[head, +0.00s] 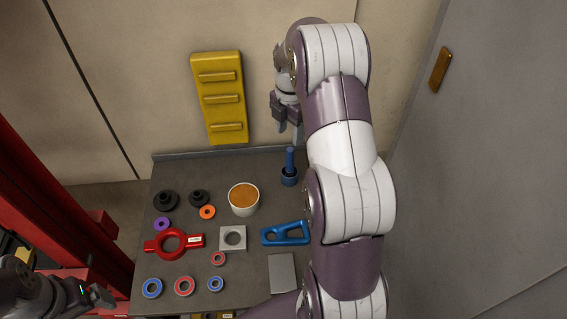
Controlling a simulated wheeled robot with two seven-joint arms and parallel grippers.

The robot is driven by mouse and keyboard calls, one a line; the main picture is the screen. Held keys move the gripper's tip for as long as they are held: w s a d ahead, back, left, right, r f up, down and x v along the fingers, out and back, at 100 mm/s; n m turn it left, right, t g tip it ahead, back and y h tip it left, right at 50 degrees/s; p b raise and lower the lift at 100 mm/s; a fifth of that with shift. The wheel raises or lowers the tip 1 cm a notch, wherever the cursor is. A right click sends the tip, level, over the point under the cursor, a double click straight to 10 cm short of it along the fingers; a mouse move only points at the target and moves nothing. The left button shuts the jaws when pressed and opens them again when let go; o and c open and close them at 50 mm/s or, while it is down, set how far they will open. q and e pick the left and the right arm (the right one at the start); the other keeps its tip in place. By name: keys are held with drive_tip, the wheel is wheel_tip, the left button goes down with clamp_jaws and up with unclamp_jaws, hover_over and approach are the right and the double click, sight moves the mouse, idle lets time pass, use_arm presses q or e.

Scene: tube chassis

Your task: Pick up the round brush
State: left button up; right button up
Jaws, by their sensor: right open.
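The likeliest round brush is a blue upright piece (289,168) near the back right of the grey table. It has a thin round handle standing up from a wider dark blue round base. My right gripper (290,130) is open, fingers pointing down, and appears above and just behind the blue handle; no contact can be made out. My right arm covers the table's right side. My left gripper (103,297) is at the lower left, apart from the brush, and its jaws are too small and dark to read.
A yellow rack (219,98) stands behind.

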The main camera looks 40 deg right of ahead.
sight(290, 158)
wheel_tip(290, 158, down, 10)
drive_tip(key=p, duration=0.2)
drive_tip(key=shift+d+f+p, duration=0.15)
drive_tip(key=shift+f+p, duration=0.1)
drive_tip(key=shift+p, duration=0.05)
drive_tip(key=shift+w+d+f, duration=0.1)
drive_tip(key=shift+f, duration=0.35)
drive_tip(key=shift+r, duration=0.1)
clamp_jaws()
